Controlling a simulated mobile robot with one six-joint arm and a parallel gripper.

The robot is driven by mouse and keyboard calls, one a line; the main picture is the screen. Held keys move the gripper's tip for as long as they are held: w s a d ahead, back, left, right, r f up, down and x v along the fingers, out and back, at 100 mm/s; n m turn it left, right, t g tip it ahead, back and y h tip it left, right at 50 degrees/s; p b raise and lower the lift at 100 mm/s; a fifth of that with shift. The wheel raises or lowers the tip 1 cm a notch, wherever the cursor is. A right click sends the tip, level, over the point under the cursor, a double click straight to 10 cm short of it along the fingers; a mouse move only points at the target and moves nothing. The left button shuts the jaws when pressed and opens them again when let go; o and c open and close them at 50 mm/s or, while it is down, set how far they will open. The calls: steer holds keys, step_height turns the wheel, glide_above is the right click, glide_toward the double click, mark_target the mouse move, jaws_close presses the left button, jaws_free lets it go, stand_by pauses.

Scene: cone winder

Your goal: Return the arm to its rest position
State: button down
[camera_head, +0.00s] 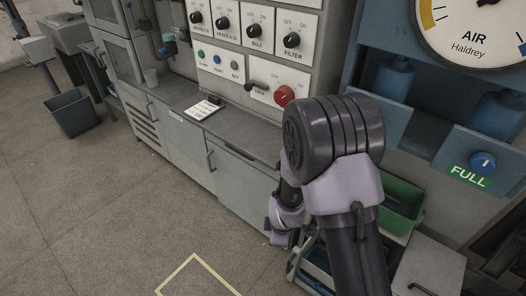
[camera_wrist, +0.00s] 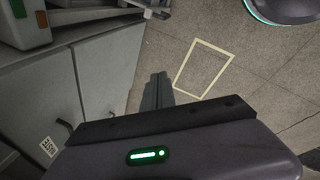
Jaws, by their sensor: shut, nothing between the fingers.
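My arm rises in the right half of the head view, with its bulky dark joint in front of the machine's cabinets. The gripper end is hidden behind my arm in that view. In the wrist view my gripper (camera_wrist: 157,92) is shut and empty, its dark fingers together. It hangs above the floor (camera_wrist: 180,50), beside the grey cabinet doors (camera_wrist: 105,75) and left of a yellow floor outline (camera_wrist: 204,67). The outline also shows at the bottom of the head view (camera_head: 197,277).
The control panel (camera_head: 245,62) has several black knobs and a red switch (camera_head: 284,95). A green bin (camera_head: 402,200) stands right of my arm, below the air gauge (camera_head: 470,30). A dark bin (camera_head: 72,113) stands far left.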

steer(key=s+d+r+m, duration=0.15)
steer(key=r+m, duration=0.25)
steer(key=r, duration=0.5)
steer(key=s+d+r+m+t+y, duration=0.1)
steer(key=s+r+m, duration=0.25)
steer(key=r, duration=0.45)
steer(key=s+d+r+m, duration=0.1)
steer(key=r+m, duration=0.3)
steer(key=r, duration=0.5)
steer(key=s+d+r+m, duration=0.1)
steer(key=s+r+m, duration=0.3)
steer(key=s, duration=0.3)
steer(key=s+d+r+m+t, duration=0.1)
steer(key=s+r+m, duration=0.3)
steer(key=s, duration=0.3)
steer(key=shift+s+d+r+m, duration=0.2)
steer(key=shift+s+m, duration=0.1)
steer(key=shift+m, duration=0.55)
